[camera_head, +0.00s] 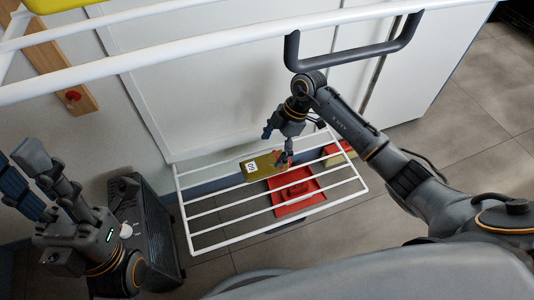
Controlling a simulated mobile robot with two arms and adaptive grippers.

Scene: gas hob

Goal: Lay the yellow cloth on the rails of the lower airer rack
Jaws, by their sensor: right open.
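The lower airer rack (208,248) is a white wire frame with several rails, low in front of the white panel. A flat olive-yellow piece with a black-and-white tag, apparently the yellow cloth (264,167), is at its far rails. I cannot tell whether it rests fully on them. My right gripper (284,158) points down, open, just above the cloth's right end; contact is unclear. My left gripper (18,165) is at the far left, away from the rack, fingers apart and empty.
White rails of an upper rack (170,55) cross above, with a bright yellow item (58,3) at top left. A red tray-like object (297,190) shows between the lower rails. A red-and-yellow item (338,153) is right of it. A black heater-like box (148,235) stands left.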

